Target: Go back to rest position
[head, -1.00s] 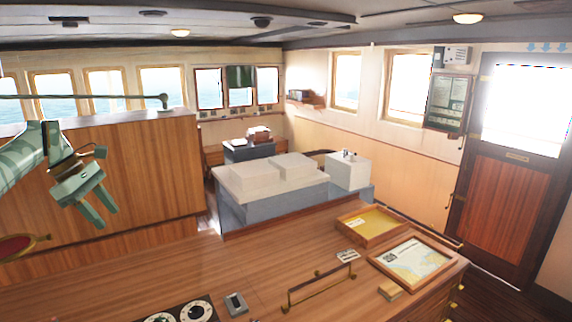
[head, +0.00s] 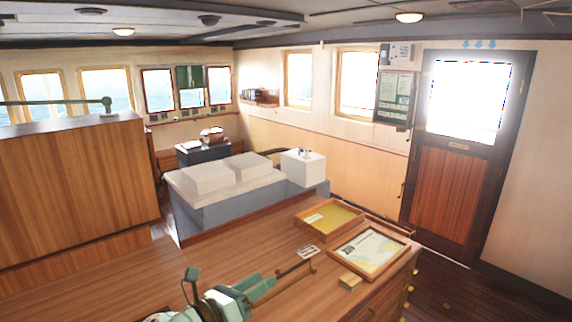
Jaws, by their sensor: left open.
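My left gripper (head: 266,281) is at the bottom middle of the head view, with its arm coming in from the lower edge. Its two green fingers are apart with nothing between them. It is in front of the wooden chart desk (head: 190,262), near the brass rail on the top; I cannot tell the gap between them. My right gripper is not in view.
A tray with a yellow base (head: 335,219) and a framed chart (head: 369,251) lie on the desk's right part, by a small wooden block (head: 350,282). A grey cabinet with pale cushions (head: 211,178) stands behind. A wooden partition (head: 75,190) rises at left.

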